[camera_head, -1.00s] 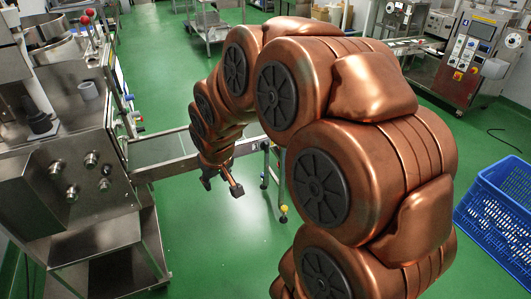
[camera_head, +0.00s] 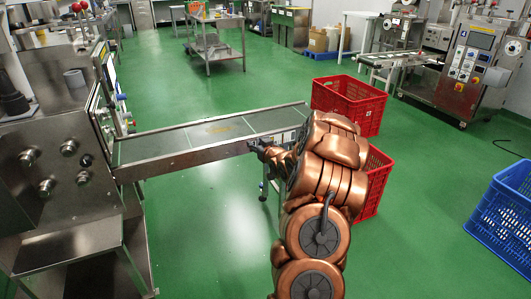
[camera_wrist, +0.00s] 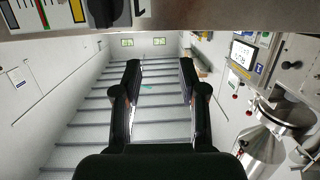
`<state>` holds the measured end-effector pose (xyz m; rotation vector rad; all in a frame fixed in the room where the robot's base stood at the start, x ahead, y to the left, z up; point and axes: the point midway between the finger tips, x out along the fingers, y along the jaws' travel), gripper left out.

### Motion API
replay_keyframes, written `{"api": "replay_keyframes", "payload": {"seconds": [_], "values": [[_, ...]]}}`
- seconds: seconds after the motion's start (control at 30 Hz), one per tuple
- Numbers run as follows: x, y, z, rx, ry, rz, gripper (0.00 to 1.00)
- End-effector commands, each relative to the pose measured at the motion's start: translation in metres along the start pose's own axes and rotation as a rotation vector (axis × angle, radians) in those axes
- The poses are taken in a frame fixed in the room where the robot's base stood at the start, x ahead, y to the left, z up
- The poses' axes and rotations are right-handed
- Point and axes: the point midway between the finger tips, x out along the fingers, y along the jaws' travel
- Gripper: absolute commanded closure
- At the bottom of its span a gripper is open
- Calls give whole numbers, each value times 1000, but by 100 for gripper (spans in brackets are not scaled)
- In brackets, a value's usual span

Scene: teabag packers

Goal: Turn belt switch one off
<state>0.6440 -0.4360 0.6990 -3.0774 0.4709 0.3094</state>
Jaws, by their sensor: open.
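My gripper (camera_head: 258,146) is beside the near side rail of the conveyor belt (camera_head: 190,136), towards its right end. In the wrist view my gripper (camera_wrist: 160,75) is open, with nothing between its two dark fingers. A metal strip (camera_wrist: 210,18) crosses the top of the wrist view, with a black knob (camera_wrist: 103,10) and coloured labels on it. The knob lies above and left of the fingers and is apart from them. It looks like a switch, but its number and setting cannot be read. In the head view my arm hides part of the rail.
A steel machine (camera_head: 60,140) with several knobs stands at the left end of the belt. Red crates (camera_head: 350,104) stand behind and right of my arm. A blue crate (camera_head: 505,215) is at the right edge. Green floor (camera_head: 210,230) is clear in front of the belt.

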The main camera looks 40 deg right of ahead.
Motion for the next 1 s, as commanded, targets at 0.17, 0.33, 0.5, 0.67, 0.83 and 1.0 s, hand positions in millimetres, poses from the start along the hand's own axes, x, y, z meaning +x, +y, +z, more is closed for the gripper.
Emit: {"api": "replay_keyframes", "payload": {"seconds": [0.17,0.33,0.5,0.67,0.83,1.0], "values": [[3,44,42,18,121,23,58],[0,63,50,21,186,31,58],[5,66,50,18,201,31,58],[22,66,48,18,197,30,58],[42,67,42,16,201,32,58],[60,68,39,18,199,31,58]]}}
